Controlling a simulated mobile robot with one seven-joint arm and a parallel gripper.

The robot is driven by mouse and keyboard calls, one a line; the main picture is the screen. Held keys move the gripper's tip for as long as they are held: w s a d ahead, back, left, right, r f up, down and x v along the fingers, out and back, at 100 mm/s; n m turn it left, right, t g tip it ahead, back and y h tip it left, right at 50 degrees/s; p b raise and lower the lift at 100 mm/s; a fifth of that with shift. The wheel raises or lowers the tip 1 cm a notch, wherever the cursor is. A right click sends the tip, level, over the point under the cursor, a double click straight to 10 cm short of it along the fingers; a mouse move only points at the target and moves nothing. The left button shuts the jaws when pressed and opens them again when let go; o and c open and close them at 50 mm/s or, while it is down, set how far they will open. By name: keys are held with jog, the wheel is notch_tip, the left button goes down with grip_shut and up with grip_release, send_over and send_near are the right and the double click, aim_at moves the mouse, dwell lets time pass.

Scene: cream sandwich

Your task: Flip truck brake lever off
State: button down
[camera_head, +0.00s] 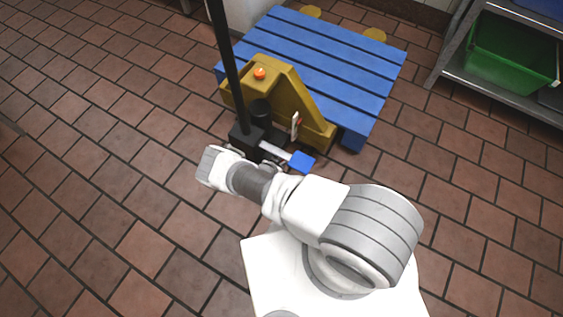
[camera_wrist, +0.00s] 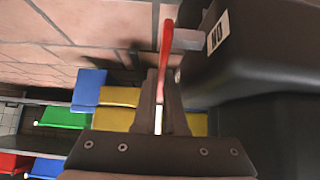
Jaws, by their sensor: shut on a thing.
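The yellow pallet truck (camera_head: 285,90), with a black base and tall dark handle, stands at the upper middle of the head view. A silver bar with a blue pedal (camera_head: 302,162) sticks out from its base. In the wrist view, a thin red lever (camera_wrist: 167,45) runs down between the two dark fingers of my gripper (camera_wrist: 160,85). The fingers are shut on it. A large black body with a "NO" label (camera_wrist: 218,32) is close on the right.
A blue pallet (camera_head: 345,55) lies behind the truck's yellow body. A metal shelf (camera_head: 450,70) with a green bin (camera_head: 510,55) stands at the upper right. Brown tiled floor is clear to the left.

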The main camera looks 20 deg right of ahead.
jog(key=shift+d, duration=0.1)
dwell(0.3)
jog(key=shift+w+f+g+y, duration=0.15)
jog(key=shift+f+g+y, duration=0.15)
jog(key=shift+g+y, duration=0.1)
jog(key=c, duration=1.3)
grip_release()
jog(key=shift+o, duration=0.2)
jog(key=shift+r, duration=0.1)
